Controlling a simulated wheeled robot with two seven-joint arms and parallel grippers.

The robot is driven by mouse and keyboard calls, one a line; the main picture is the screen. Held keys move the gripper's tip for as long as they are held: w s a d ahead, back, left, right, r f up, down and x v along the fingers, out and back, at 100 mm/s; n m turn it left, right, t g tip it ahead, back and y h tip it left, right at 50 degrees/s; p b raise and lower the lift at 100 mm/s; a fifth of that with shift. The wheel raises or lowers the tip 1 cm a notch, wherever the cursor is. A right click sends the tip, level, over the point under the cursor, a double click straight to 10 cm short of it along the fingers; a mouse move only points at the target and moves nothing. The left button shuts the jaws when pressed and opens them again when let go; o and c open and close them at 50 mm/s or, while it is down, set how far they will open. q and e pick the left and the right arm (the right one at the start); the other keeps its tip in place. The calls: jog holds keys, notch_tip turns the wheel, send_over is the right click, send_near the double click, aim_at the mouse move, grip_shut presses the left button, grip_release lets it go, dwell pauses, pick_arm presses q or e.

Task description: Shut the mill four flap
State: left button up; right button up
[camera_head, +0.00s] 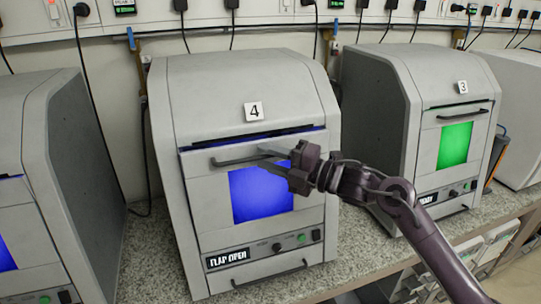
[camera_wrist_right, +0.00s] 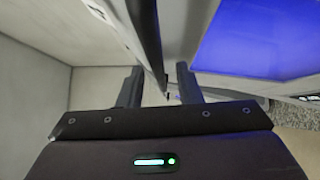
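Mill four (camera_head: 235,85) is the grey cabinet in the middle of the head view, marked with a "4" label. Its front flap (camera_head: 205,188) has a blue-lit window (camera_head: 262,195) and stands slightly ajar, with a dark, blue-edged gap along its top. The display (camera_head: 227,258) below reads "FLAP OPEN". My right gripper (camera_head: 270,155) is at the right part of the flap's bar handle (camera_head: 232,161). In the right wrist view, its fingers (camera_wrist_right: 160,85) are apart, with a thin grey bar or edge between them; contact cannot be told. My left gripper is not in view.
Mill three (camera_head: 385,90), with a green window, stands to the right. Another grey cabinet (camera_head: 35,130) stands at the left. The speckled counter (camera_head: 150,255) carries them, with narrow gaps between. Black cables hang from the wall rail behind.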

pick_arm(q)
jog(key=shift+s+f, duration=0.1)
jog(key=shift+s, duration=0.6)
pick_arm(e)
grip_shut()
jog(key=shift+w+a+r, duration=0.2)
jog(key=shift+w, duration=0.45)
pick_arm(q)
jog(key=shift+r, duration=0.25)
pick_arm(e)
jog(key=shift+w+a+f+m+h, duration=0.1)
jog(key=shift+w+m+h, duration=0.15)
jog(key=shift+w, duration=0.2)
jog(key=shift+w+a+f+m+h, duration=0.1)
jog(key=shift+w+m+h, duration=0.15)
jog(key=shift+w, duration=0.15)
